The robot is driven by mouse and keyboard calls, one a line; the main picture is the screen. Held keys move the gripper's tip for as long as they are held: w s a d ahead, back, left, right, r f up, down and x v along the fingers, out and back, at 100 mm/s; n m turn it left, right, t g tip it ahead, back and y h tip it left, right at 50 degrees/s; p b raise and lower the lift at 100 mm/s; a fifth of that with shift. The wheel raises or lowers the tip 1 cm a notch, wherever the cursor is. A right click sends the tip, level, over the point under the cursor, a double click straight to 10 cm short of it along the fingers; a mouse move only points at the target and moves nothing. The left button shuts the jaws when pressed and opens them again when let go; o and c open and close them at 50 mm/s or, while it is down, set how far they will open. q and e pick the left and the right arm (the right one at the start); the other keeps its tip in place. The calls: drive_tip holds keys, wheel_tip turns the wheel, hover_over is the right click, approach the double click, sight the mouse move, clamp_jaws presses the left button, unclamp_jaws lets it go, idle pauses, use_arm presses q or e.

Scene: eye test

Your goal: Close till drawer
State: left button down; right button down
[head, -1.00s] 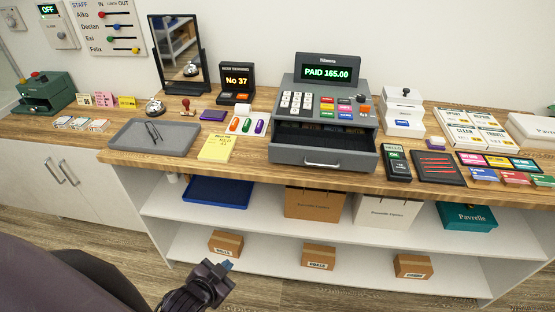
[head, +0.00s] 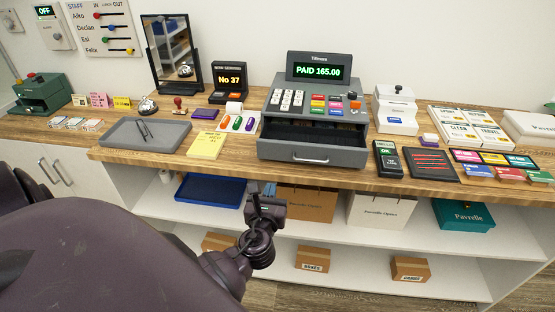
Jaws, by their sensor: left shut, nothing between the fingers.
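The grey till (head: 295,101) stands on the wooden counter, with its screen (head: 318,72) reading "PAID 165.00". Its drawer (head: 312,152) is pulled out toward me, with a dark open tray and a pale handle (head: 311,160) on its front. My left gripper (head: 261,188) is shut and empty. In the picture it shows below and left of the drawer front, apart from it, in front of the shelves under the counter. My right gripper is not in view.
The wooden counter's front edge (head: 225,166) runs below the drawer. A grey tray (head: 120,133) and yellow pad (head: 206,145) lie left of the till. A card terminal (head: 388,158) stands close on its right.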

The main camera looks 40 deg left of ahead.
sight(280, 152)
use_arm(q)
drive_tip(key=x, duration=1.2)
drive_tip(key=shift+w+a+r, duration=0.1)
drive_tip(key=shift+w, duration=0.05)
drive_tip(key=shift+w+a, duration=0.3)
drive_tip(key=shift+w, duration=0.2)
drive_tip(key=shift+w+a, duration=0.1)
drive_tip(key=shift+w, duration=0.05)
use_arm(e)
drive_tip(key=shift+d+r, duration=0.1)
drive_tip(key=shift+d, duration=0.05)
